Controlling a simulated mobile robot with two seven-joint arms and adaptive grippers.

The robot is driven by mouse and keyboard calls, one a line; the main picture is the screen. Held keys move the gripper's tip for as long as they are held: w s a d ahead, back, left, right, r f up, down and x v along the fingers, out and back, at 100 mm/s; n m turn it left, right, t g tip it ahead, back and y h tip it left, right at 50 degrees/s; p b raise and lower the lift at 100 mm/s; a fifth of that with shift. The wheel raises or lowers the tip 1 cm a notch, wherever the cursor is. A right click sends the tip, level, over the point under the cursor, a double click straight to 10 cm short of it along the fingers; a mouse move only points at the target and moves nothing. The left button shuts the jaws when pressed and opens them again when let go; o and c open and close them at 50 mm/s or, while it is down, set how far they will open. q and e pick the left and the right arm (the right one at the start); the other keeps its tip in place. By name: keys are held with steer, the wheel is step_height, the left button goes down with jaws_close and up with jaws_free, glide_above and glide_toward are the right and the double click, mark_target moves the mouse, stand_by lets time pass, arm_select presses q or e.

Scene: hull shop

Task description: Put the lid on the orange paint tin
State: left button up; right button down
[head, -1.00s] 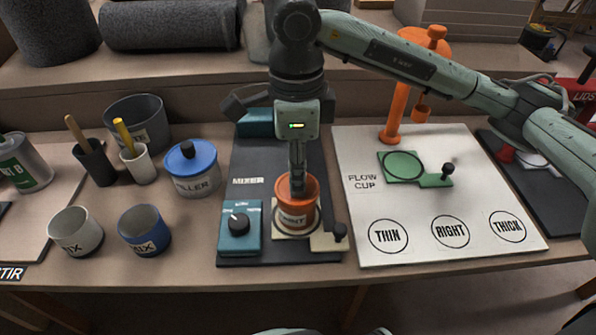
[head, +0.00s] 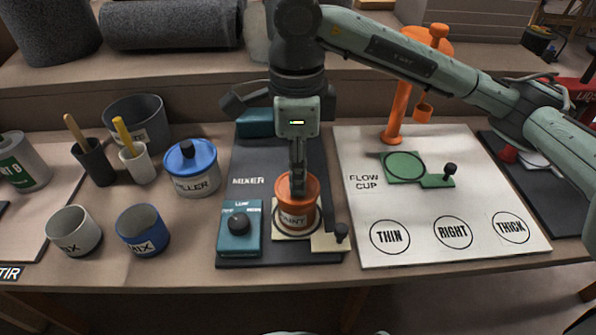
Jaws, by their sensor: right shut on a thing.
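The orange paint tin (head: 297,218) stands upright on the pale plate of the mixer, in the middle of the head view. My right gripper (head: 298,188) points straight down over the tin, with its fingers at the tin's top. It is shut on what looks like the orange lid (head: 309,190), which is at the tin's mouth. The fingers hide much of the lid, so I cannot tell whether it is fully seated. My left gripper is not in view.
A blue-lidded filler tin (head: 193,172) and mixing cups (head: 143,230) stand left. The white flow-cup board (head: 400,212) with its orange stand (head: 396,112) lies right.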

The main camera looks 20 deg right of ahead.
steer(key=shift+f+b, duration=0.15)
steer(key=shift+b, duration=0.6)
stand_by(1.2)
stand_by(0.3)
steer(key=c, duration=1.3)
jaws_free()
steer(key=shift+o, duration=0.7)
steer(key=o, duration=0.3)
steer(key=shift+o, duration=0.2)
steer(key=shift+r+p, duration=1.9)
steer(key=shift+r, duration=1.65)
